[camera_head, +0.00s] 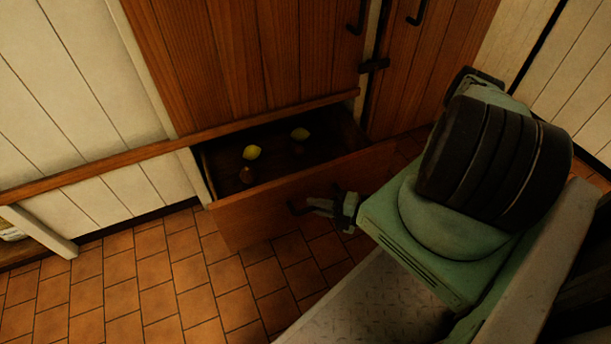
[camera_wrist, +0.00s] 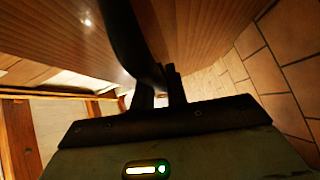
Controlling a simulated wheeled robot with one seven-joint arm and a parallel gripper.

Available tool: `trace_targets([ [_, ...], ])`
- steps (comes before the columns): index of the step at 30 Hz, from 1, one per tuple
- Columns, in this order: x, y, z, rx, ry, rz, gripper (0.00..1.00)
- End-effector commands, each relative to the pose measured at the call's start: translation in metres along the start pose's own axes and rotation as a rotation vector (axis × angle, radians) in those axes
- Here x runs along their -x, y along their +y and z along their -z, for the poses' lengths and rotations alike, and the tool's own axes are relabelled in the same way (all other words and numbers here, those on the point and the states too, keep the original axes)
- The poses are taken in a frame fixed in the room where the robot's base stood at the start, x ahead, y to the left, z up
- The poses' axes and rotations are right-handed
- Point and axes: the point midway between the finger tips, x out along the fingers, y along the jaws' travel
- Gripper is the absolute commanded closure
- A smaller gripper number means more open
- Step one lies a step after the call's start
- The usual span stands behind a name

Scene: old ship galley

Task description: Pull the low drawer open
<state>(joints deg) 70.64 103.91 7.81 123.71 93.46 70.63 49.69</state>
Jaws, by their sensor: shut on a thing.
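The low drawer (camera_head: 240,218) is pulled out from under the wooden cupboard, and its dark inside shows. Its front is brown wood with a dark handle (camera_head: 296,209) on it. My gripper (camera_head: 312,206) is at the drawer front, shut on the handle. In the wrist view my gripper (camera_wrist: 160,88) has its two dark fingers close together on the dark curved handle (camera_wrist: 128,40), beside the wooden drawer front (camera_wrist: 200,35). The exact contact is partly hidden by the fingers.
Inside the drawer lie yellow lemon-like items (camera_head: 252,153) and small brown items (camera_head: 246,174). Cupboard doors (camera_head: 250,60) with dark handles stand above. The tiled floor (camera_head: 150,290) in front and to the left is clear. A low shelf edge (camera_head: 40,232) is at far left.

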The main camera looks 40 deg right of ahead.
Motion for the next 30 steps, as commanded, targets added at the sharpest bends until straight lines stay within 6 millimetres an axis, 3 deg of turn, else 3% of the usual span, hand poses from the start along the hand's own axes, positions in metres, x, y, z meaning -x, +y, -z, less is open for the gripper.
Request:
trace_targets([
  [6,0.037,-0.008,0.037,-0.003,-0.003,-0.001,1.00],
  [13,0.063,-0.016,0.062,-0.001,-0.002,-0.003,1.00],
  [21,0.075,-0.021,0.074,0.001,-0.001,-0.002,1.00],
  [30,0.077,-0.021,0.075,0.002,-0.002,-0.001,1.00],
])
